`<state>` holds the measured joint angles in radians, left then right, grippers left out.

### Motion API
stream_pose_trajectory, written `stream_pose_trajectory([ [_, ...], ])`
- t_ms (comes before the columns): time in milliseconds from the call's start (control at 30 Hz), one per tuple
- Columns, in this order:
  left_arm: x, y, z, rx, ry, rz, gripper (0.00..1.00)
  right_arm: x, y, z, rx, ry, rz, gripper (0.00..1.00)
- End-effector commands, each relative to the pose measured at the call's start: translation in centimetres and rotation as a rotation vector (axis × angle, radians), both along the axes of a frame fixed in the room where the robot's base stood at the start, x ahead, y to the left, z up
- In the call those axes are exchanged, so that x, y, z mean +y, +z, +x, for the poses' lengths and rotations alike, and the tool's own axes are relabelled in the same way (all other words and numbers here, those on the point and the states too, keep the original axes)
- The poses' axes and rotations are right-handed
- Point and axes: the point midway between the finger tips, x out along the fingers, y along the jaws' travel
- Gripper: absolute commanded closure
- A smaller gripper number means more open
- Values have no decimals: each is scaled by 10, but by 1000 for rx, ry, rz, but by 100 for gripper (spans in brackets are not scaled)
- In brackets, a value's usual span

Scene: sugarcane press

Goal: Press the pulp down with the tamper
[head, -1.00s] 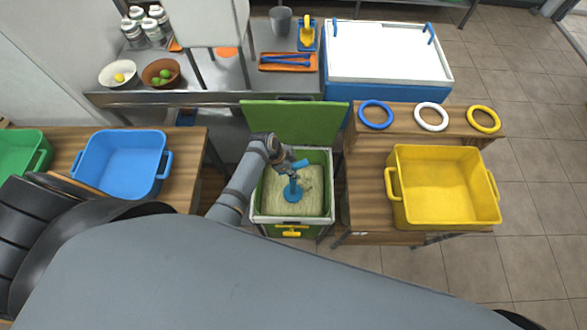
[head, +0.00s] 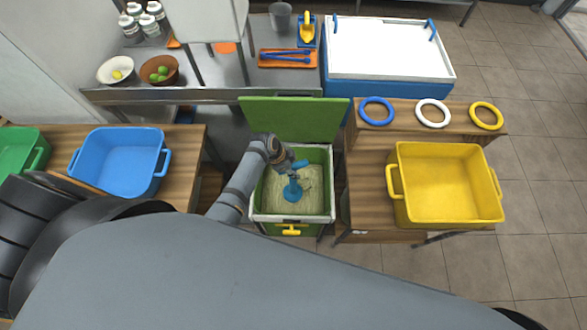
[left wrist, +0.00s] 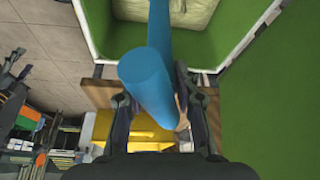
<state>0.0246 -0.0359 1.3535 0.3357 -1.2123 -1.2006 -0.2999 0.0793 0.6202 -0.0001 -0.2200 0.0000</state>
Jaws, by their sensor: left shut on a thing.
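The blue tamper (head: 292,189) stands in the open green bin (head: 327,205), its round foot at the pale pulp (head: 311,201). Whether the foot is touching or sunk into the pulp, I cannot tell. My left gripper (head: 288,168) is shut on the tamper's upper part, above the bin. In the left wrist view the thick blue tamper handle (left wrist: 150,85) runs between my left fingers (left wrist: 158,98), and some pulp (left wrist: 192,12) shows beyond it. My left arm covers part of the bin's left side.
The bin's green lid (head: 290,118) stands open behind it. A wooden table with a yellow tub (head: 398,215) is close on the right. A blue tub (head: 120,160) sits on the left table. A metal counter (head: 225,75) runs behind.

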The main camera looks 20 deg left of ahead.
Motion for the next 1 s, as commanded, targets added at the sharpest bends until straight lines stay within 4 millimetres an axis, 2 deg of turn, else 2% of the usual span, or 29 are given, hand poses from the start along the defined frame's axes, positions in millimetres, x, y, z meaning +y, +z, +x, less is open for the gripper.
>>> stream_pose_trajectory([
  [1000, 1, -23, -1, 4, 0, 1, 100, 0, -16, 0, 0, 0, 0, 28],
])
